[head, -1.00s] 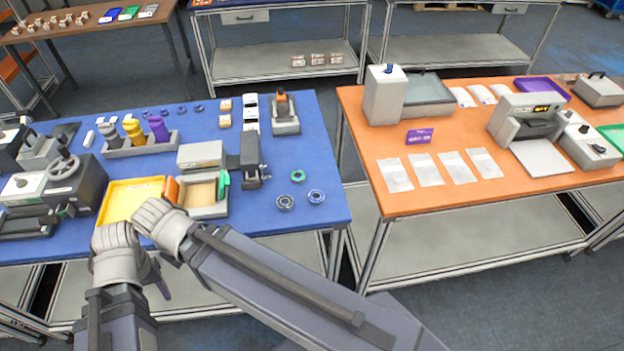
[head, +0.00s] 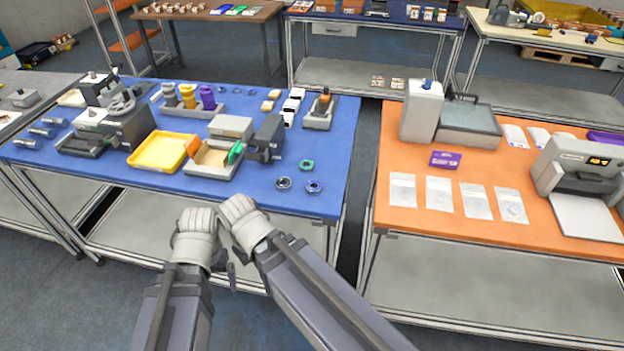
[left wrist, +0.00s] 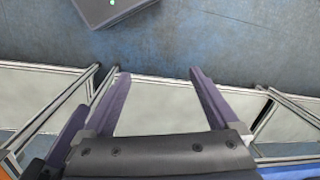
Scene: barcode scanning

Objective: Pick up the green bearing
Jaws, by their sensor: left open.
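The green bearing (head: 306,165) is a small ring lying flat on the blue table (head: 235,194), near its right front corner. Two other bearings, a dark one (head: 283,183) and a blue one (head: 314,186), lie just in front of it. My left gripper (left wrist: 158,76) is open and empty, with two dark purple fingers apart above the floor and a table frame. In the head view my arms are in front of the blue table, well short of the bearing. My right arm (head: 300,275) shows, but its jaws are hidden there.
A yellow tray (head: 135,160) and a grey box with an orange and a green end (head: 205,172) stand left of the bearings. A grey fixture (head: 318,122) stands behind them. The orange table (head: 430,220) is to the right, across a narrow gap.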

